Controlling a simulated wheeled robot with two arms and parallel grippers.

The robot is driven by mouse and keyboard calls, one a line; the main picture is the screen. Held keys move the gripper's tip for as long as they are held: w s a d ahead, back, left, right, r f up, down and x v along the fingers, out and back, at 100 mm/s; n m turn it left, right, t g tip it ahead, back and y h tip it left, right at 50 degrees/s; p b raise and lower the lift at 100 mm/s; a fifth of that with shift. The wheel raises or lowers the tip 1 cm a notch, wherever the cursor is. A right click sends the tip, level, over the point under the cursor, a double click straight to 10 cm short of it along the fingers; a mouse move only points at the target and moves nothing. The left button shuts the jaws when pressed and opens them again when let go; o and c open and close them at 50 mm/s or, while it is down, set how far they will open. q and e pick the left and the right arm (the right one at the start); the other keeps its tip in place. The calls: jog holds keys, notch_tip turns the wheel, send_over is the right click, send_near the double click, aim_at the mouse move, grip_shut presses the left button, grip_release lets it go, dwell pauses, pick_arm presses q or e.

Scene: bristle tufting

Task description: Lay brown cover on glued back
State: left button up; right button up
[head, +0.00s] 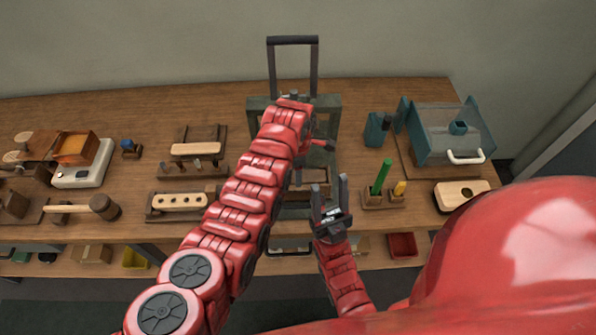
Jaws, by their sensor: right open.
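A green-grey press frame (332,104) with a tall dark handle stands at the middle of the bench. My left arm crosses in front of it, and my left gripper (322,146) is at the press, mostly hidden by the arm; its jaws cannot be made out. A brown piece (316,176) shows low in the press, partly hidden; I cannot tell if it is the cover or the glued back. My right gripper (331,192) is open and empty, fingers up, in front of the press. A tan bar (196,149) lies on a brown stand to the left.
A block with several holes (180,201) and a mallet (103,206) lie on the left. A white scale (84,165) holds an orange tray. On the right are green and yellow tools (381,176), a teal clear-lidded box (447,132) and a pale wooden block (462,194).

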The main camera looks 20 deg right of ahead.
pick_arm(q)
jog(key=shift+f, duration=0.15)
jog(key=o, duration=1.6)
jog(key=shift+c, duration=0.2)
jog(key=shift+r+p, duration=0.6)
jog(key=shift+r, duration=0.85)
jog(key=shift+r+p, duration=0.4)
jog(key=shift+r, duration=2.2)
